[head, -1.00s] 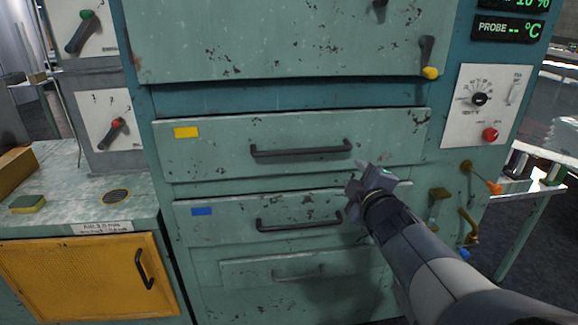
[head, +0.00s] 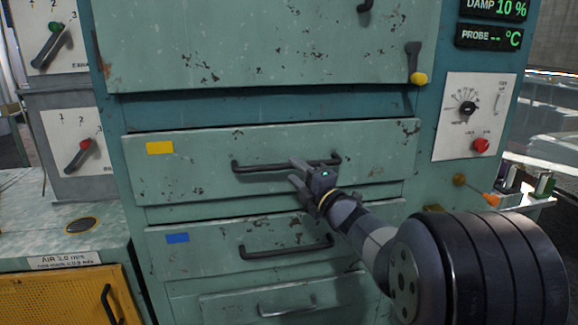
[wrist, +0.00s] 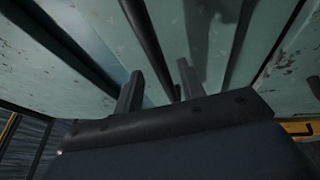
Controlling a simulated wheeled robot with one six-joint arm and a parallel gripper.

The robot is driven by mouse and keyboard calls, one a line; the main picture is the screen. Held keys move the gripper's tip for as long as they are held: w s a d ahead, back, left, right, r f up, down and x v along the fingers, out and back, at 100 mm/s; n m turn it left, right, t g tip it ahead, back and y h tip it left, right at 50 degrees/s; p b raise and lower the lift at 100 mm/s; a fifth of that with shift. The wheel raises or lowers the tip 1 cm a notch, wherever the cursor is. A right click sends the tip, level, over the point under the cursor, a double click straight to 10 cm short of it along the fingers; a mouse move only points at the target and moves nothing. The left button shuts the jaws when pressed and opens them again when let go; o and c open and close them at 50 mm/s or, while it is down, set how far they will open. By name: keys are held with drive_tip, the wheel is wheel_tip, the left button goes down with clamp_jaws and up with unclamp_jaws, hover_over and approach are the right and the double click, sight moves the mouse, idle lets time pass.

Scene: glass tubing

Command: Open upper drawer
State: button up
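The upper drawer (head: 200,172) is a worn pale green front with a yellow label (head: 159,147) and a dark bar handle (head: 258,167). It looks shut. My gripper (head: 300,175) is at the right half of this handle and hides part of it. In the wrist view, its two fingers (wrist: 160,88) stand apart, and the dark handle (wrist: 143,35) runs into the gap between them. I cannot tell whether the fingers touch the bar.
A drawer with a blue label (head: 177,238) and its own handle (head: 285,249) lies just below. A lever with a yellow knob (head: 418,78) hangs above right. A control panel with a red button (head: 481,145) is at the right. A yellow door (head: 60,298) stands lower left.

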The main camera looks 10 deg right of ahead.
sight(291, 168)
drive_tip(key=shift+x, duration=1.75)
clamp_jaws()
